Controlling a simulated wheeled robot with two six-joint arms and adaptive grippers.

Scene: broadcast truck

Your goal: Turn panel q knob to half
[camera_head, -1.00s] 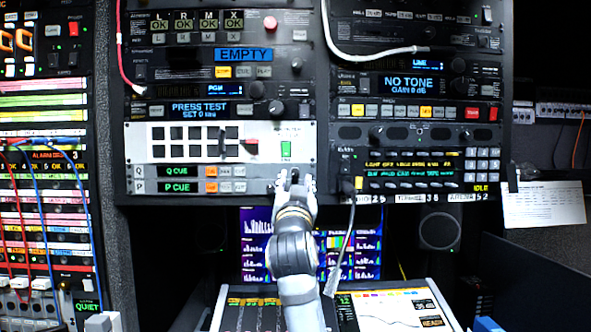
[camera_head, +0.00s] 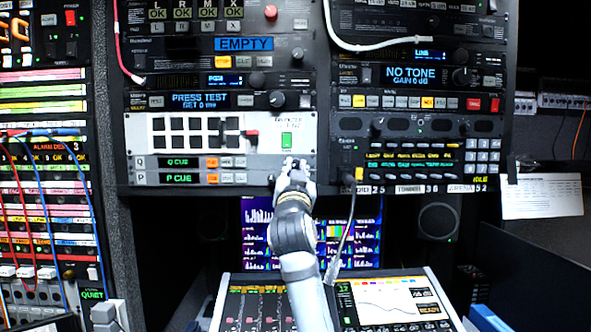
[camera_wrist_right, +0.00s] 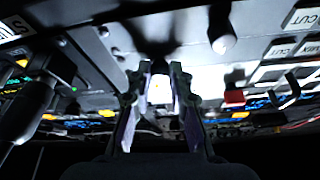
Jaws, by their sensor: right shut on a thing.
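The Q row (camera_head: 178,162) with its green Q CUE display runs along the lower part of the pale panel, above the P row (camera_head: 178,179). My right gripper (camera_head: 295,168) is at the right end of these rows and hides the knob there in the head view. In the right wrist view, the gripper's fingers (camera_wrist_right: 160,112) are shut around a bright, pale knob (camera_wrist_right: 160,88), which I take as the panel q knob. Its pointer and setting cannot be read. Another pale knob (camera_wrist_right: 222,42) stands apart from the fingers. My left gripper is not in view.
A red slider handle (camera_head: 251,133) and a green lit switch (camera_head: 287,140) are just above the gripper. A console (camera_head: 390,275) with a screen lies below my right arm.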

